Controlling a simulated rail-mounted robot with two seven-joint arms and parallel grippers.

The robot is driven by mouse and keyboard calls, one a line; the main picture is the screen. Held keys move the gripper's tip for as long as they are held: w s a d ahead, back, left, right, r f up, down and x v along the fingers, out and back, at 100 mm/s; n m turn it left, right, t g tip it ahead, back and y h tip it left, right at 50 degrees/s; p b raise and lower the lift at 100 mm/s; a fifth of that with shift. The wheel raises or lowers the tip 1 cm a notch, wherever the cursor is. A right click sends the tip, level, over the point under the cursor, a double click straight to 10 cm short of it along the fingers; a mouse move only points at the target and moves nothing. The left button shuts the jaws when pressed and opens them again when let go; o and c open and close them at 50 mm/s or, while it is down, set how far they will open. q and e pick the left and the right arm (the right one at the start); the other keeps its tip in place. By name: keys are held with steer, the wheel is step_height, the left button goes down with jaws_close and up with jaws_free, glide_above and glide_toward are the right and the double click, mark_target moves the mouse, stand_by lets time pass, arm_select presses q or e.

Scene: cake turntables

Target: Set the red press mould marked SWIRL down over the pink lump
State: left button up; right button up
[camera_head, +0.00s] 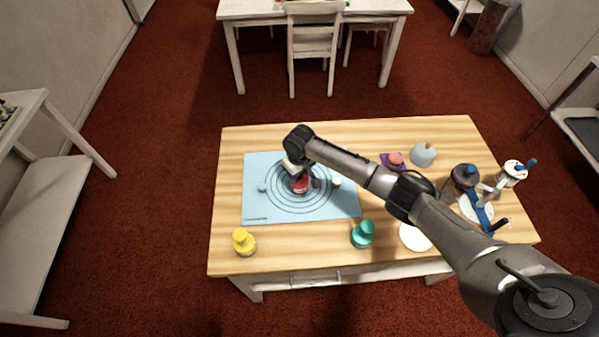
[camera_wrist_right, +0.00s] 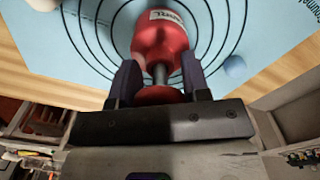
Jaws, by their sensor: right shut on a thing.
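The red press mould (camera_head: 300,185) is over the middle of the ringed blue mat in the head view. In the right wrist view the red mould (camera_wrist_right: 160,40) has a white label, only partly readable. My right gripper (camera_wrist_right: 158,80) is shut on the mould's grey stem, between its red body and round red knob. In the head view my right gripper (camera_head: 296,173) is above the mat, partly hidden by its wrist. No pink lump shows on the mat; the area under the mould is hidden. A pink rounded piece (camera_head: 396,159) sits on a purple square. My left gripper is not in view.
On the blue mat (camera_head: 255,212) a pale blue lump (camera_head: 262,188) lies left of the mould and a whitish lump (camera_head: 336,183) right. A yellow mould (camera_head: 243,242) and a teal mould (camera_head: 362,234) stand in front. Several tools and stands crowd the table's right side.

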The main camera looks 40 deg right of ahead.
steer(key=shift+f, duration=0.15)
steer(key=o, duration=1.4)
steer(key=shift+r+p, duration=0.85)
steer(key=shift+p, duration=0.1)
steer(key=shift+r+p, duration=1.75)
steer(key=shift+p, duration=0.4)
steer(key=shift+r+p, duration=0.8)
steer(key=shift+p, duration=0.15)
steer(key=shift+r, duration=0.15)
